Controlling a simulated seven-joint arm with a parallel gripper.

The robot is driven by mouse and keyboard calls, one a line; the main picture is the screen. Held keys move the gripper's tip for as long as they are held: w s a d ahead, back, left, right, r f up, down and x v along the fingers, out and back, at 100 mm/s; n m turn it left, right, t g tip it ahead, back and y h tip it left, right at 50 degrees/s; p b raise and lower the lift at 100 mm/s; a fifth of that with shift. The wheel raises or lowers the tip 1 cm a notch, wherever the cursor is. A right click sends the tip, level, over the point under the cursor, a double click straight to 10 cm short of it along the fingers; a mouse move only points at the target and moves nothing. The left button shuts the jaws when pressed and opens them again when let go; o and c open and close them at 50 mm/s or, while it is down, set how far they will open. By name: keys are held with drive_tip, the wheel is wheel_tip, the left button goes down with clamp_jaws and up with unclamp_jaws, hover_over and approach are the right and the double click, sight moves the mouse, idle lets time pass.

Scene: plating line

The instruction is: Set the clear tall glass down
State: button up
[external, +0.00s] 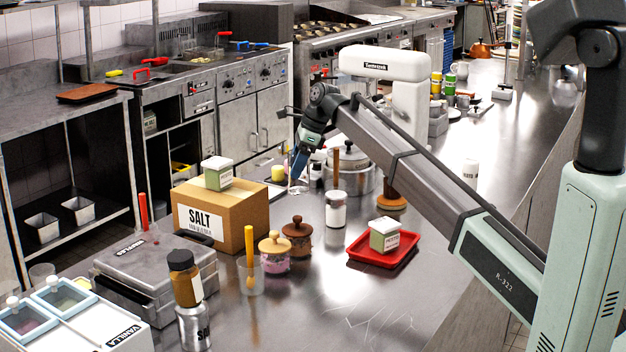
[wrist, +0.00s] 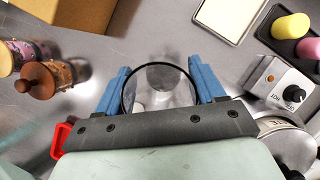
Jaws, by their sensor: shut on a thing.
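The clear tall glass (wrist: 160,84) is between the blue fingers of my gripper (wrist: 161,92) in the wrist view, its round rim facing the camera. My gripper is shut on it. In the external view my gripper (external: 299,163) points down over the steel counter behind the SALT box, and the glass is small and hard to make out there. I cannot tell whether its base touches the counter.
The cardboard SALT box (external: 222,215) stands left of my gripper, with lidded jars (external: 297,236) in front. A steel pot (external: 348,172) is close on the right. A pale flat board (wrist: 230,18) and a knobbed unit (wrist: 278,84) lie nearby. Bare counter shows between them.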

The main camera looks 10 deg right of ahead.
sight(296, 184)
drive_tip(key=shift+f, duration=2.9)
drive_tip(key=shift+f, duration=0.1)
drive_tip(key=o, duration=1.2)
drive_tip(key=v, duration=1.2)
drive_tip(key=shift+a, duration=0.1)
drive_tip(key=shift+w, duration=0.1)
